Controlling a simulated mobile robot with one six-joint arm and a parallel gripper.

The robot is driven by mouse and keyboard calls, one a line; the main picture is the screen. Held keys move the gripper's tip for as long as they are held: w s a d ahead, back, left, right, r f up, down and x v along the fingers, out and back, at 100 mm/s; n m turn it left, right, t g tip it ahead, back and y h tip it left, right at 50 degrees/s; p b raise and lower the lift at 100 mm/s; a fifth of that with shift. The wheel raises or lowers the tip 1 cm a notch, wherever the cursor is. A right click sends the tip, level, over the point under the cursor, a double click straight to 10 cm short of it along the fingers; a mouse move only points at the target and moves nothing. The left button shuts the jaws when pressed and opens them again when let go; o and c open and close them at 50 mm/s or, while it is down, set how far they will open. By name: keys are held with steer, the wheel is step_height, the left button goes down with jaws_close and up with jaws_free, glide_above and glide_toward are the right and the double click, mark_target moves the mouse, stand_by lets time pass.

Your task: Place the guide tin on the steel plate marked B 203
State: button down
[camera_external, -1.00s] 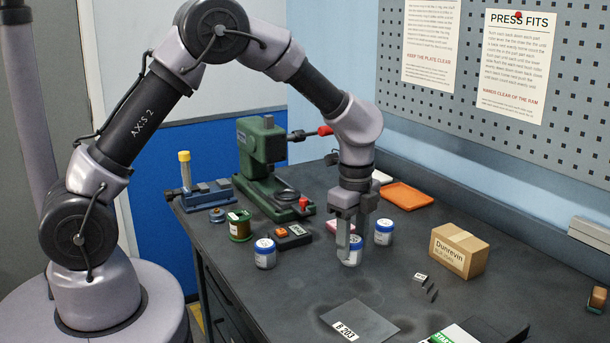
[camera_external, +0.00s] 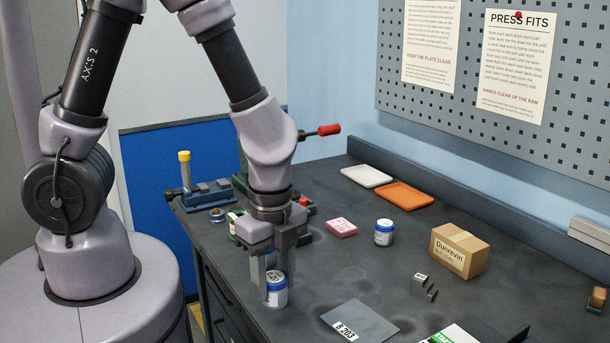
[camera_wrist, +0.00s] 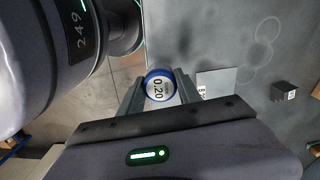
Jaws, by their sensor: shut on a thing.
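My gripper (camera_external: 273,275) is shut on a white tin (camera_external: 277,293) with a blue lid, upright between the fingers near the bench's front left edge. In the wrist view the lid of this tin (camera_wrist: 158,86) reads 0.20. I cannot tell how high it hangs above the bench. The steel plate marked B 203 (camera_external: 372,318) lies flat at the front of the bench, right of my gripper and apart from it. Part of the plate (camera_wrist: 218,82) shows in the wrist view. Another blue-lidded tin (camera_external: 384,233) stands farther back on the bench.
A cardboard box (camera_external: 459,250) and a grey stepped block (camera_external: 424,288) stand right of the bench's middle. A pink block (camera_external: 341,228), an orange tray (camera_external: 404,196) and a white tray (camera_external: 367,176) lie behind. My arm hides much of the green press. Bench around the plate's left is clear.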

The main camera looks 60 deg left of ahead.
steer(key=w+d, duration=0.2)
steer(key=w, duration=0.2)
steer(key=w+d+f, duration=0.1)
steer(key=w+d, duration=0.2)
steer(key=w, duration=0.1)
steer(key=w+d+b, duration=0.1)
steer(key=w+d, duration=0.1)
steer(key=w, duration=0.3)
steer(key=shift+w+d+f, duration=0.1)
steer(key=shift+d+f, duration=0.15)
steer(key=shift+f, duration=0.1)
steer(key=shift+f+b, duration=0.55)
steer(key=shift+f, duration=1)
steer(key=shift+f, duration=0.25)
steer(key=c, duration=0.8)
jaws_free()
steer(key=shift+r, duration=0.1)
steer(key=shift+c, duration=0.2)
